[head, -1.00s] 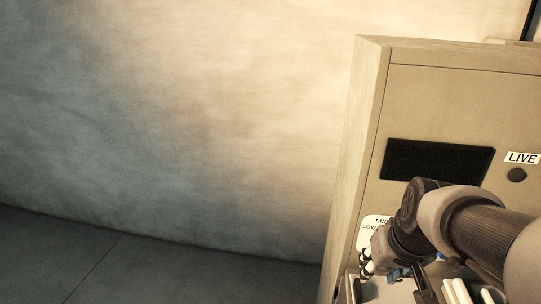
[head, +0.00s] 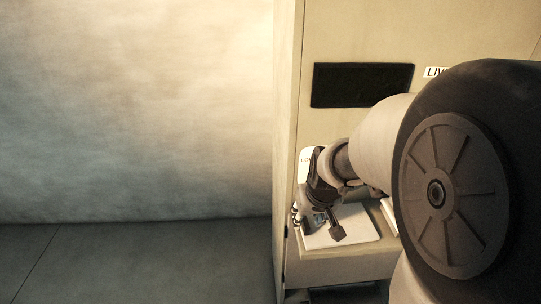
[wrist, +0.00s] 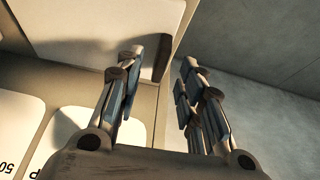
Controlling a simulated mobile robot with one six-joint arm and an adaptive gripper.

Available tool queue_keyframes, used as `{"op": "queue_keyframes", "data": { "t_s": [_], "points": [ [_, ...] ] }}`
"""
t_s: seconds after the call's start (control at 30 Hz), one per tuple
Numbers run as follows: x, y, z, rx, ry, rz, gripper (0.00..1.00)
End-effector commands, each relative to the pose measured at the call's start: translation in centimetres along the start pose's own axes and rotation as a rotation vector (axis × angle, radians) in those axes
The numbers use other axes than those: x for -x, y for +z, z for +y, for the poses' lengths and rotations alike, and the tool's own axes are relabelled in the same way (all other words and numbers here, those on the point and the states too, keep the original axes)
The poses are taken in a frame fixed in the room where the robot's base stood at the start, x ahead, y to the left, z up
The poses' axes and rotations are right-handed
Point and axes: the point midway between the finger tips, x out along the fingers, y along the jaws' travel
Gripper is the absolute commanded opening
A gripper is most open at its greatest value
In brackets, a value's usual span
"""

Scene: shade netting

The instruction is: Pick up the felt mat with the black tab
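The felt mat is a pale flat sheet lying on the cabinet shelf in the head view (head: 357,226). In the wrist view the pale sheet (wrist: 85,25) fills the upper left, with a dark tab (wrist: 162,55) at its right edge. My gripper (wrist: 160,63) is open and empty, with the tab showing between its fingertips in the picture. In the head view my gripper (head: 312,220) is over the mat's left part and hides some of it. I cannot tell whether the fingers touch the tab.
The tan cabinet carries a dark panel (head: 362,85) and a partly covered LIVE label (head: 435,72). Another pale item (head: 389,214) is right of the mat, partly behind my arm. White labelled plates (wrist: 18,125) show in the wrist view. The floor (head: 140,262) on the left is clear.

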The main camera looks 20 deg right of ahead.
Motion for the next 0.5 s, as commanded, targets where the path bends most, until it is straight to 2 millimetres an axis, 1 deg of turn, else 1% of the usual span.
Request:
{"op": "queue_keyframes", "data": {
  "t_s": [0.03,0.13,0.37,0.5],
  "points": [
    [-1.3,0.2,-0.1,0.0,0.0,-0.004,0.35],
    [-2.4,0.2,0.0,0.0,0.0,-0.002,0.35],
    [-2.5,0.0,0.0,0.0,0.0,0.001,0.35],
    [-2.4,0.0,0.0,0.0,0.0,0.0,0.26]
  ]
}}
